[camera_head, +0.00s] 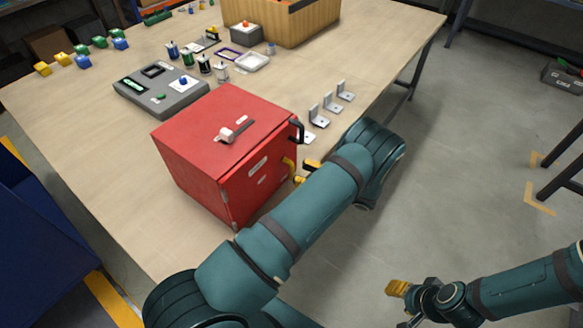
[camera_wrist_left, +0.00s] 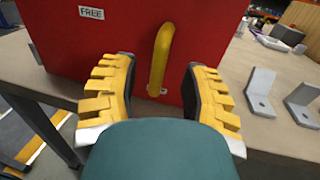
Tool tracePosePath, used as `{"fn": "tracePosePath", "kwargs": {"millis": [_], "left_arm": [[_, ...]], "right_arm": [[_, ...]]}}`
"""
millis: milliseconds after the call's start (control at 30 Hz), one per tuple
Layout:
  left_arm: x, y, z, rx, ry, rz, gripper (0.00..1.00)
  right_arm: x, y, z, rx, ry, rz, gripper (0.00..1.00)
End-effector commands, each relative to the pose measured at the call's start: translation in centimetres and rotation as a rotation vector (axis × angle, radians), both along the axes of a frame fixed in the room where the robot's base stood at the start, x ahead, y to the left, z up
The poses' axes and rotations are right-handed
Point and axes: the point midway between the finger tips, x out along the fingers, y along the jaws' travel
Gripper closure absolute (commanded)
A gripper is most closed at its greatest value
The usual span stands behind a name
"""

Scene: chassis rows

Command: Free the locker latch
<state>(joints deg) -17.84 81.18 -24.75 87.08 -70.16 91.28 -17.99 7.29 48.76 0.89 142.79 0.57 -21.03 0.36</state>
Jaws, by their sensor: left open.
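The red locker (camera_head: 215,150) stands near the table's front edge. Its yellow latch lever (camera_head: 289,163) is on the door face. In the left wrist view the lever (camera_wrist_left: 161,60) is upright, with a label reading FREE (camera_wrist_left: 91,13) to its upper left. My left gripper (camera_head: 305,172) is open at the door, partly hidden by my arm. In the left wrist view its yellow fingers stand on either side of the lever, with gaps at both sides. My right gripper (camera_head: 398,305) is low at the right, away from the table; its opening is unclear.
Several metal brackets (camera_head: 330,106) stand right of the locker. A grey panel (camera_head: 160,92) and a wooden box (camera_head: 310,25) are behind.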

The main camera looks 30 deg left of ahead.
Motion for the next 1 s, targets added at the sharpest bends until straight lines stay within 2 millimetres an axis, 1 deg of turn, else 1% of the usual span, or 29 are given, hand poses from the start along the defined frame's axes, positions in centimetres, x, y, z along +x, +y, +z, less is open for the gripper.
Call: {"fn": "tracePosePath", "kwargs": {"millis": [33, 100, 233, 400, 667, 700, 800, 1000], "left_arm": [[-0.2, 0.9, 0.1, 0.001, 0.001, 0.004, 0.54], [-0.3, 1.9, 0.0, -0.001, 0.000, 0.003, 0.54], [-0.4, 3.2, 0.0, -0.001, 0.000, 0.003, 0.54], [-0.5, 3.8, 0.0, 0.000, 0.000, 0.001, 0.54], [-0.5, 3.8, 0.0, -0.001, 0.000, 0.001, 0.55], [-0.5, 3.8, 0.0, -0.001, 0.000, 0.001, 0.69], [-0.5, 3.8, 0.0, -0.001, 0.000, 0.001, 1.00], [-0.5, 3.8, 0.0, -0.001, 0.001, 0.001, 1.00]], "right_arm": [[0.0, 0.0, 0.1, 0.000, -0.001, 0.000, 0.53], [0.0, 0.0, 0.1, 0.000, -0.001, 0.000, 0.53], [0.1, 0.0, 0.2, 0.000, -0.002, -0.002, 0.53], [0.1, 0.0, 0.2, 0.000, -0.002, -0.002, 0.53], [0.1, 0.0, 0.2, 0.000, -0.002, -0.002, 0.53], [0.1, 0.0, 0.2, 0.000, -0.002, -0.002, 0.53], [0.1, 0.0, 0.2, 0.000, -0.002, -0.001, 0.53], [0.1, 0.0, 0.2, 0.000, -0.002, -0.002, 0.53]]}}
